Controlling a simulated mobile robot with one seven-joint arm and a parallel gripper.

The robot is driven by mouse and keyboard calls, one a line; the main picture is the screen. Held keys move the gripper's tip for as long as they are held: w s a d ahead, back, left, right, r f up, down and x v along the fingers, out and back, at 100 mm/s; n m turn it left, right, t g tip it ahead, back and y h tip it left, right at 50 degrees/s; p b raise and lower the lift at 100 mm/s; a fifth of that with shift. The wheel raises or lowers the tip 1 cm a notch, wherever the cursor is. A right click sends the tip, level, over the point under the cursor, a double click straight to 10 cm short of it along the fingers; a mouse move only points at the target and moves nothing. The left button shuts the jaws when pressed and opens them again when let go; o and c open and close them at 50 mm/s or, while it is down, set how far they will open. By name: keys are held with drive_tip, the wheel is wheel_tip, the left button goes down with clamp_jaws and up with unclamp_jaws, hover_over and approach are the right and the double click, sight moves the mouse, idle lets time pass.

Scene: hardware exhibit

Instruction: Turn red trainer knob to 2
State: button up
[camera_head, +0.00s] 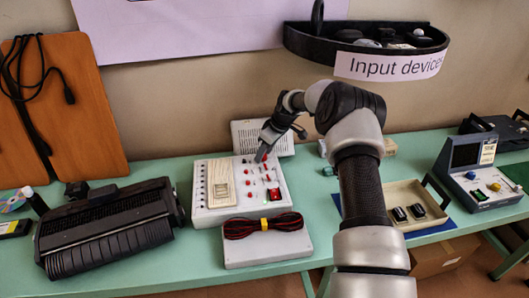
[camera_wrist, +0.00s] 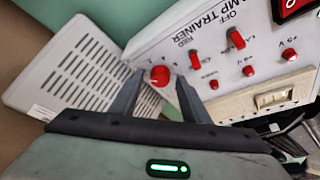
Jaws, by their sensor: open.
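The trainer (camera_head: 207,215) is a white box with red knobs, switches and sockets, lying on the green table. In the wrist view its panel (camera_wrist: 215,42) reads "AMP TRAINER" with "OFF" and "RED" labels. A round red knob (camera_wrist: 160,75) with a pale mark sits near the panel's edge. My gripper (camera_wrist: 158,80) is open, with one finger on each side of this knob in the picture. I cannot tell whether the fingers touch it. In the head view my gripper (camera_head: 264,152) is over the trainer's far edge and hides the knob there.
A white vented box (camera_head: 248,136) stands behind the trainer; its grille also shows in the wrist view (camera_wrist: 75,70). A box with red-black cable (camera_head: 265,248) lies in front. A black device (camera_head: 110,230) is left, a beige tray (camera_head: 434,215) right.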

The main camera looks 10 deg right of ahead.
drive_tip(key=shift+c, duration=0.3)
drive_tip(key=c, duration=1)
drive_tip(key=shift+o, duration=0.2)
drive_tip(key=shift+f+m+b, duration=0.1)
drive_tip(key=shift+m+b, duration=0.2)
drive_tip(key=m+b, duration=0.1)
drive_tip(key=m+h+b, duration=0.1)
drive_tip(key=m, duration=0.1)
drive_tip(key=shift+s+a+m+t, duration=0.1)
drive_tip(key=shift+a+m+t, duration=0.1)
drive_tip(key=shift+m+t, duration=0.15)
drive_tip(key=shift+a+m+t+h+b, duration=0.15)
drive_tip(key=shift+m+h+b, duration=0.4)
drive_tip(key=shift+m, duration=0.55)
drive_tip(key=shift+d+m+t+h+b, duration=0.1)
drive_tip(key=shift+m+h+b, duration=0.4)
drive_tip(key=shift+m, duration=0.55)
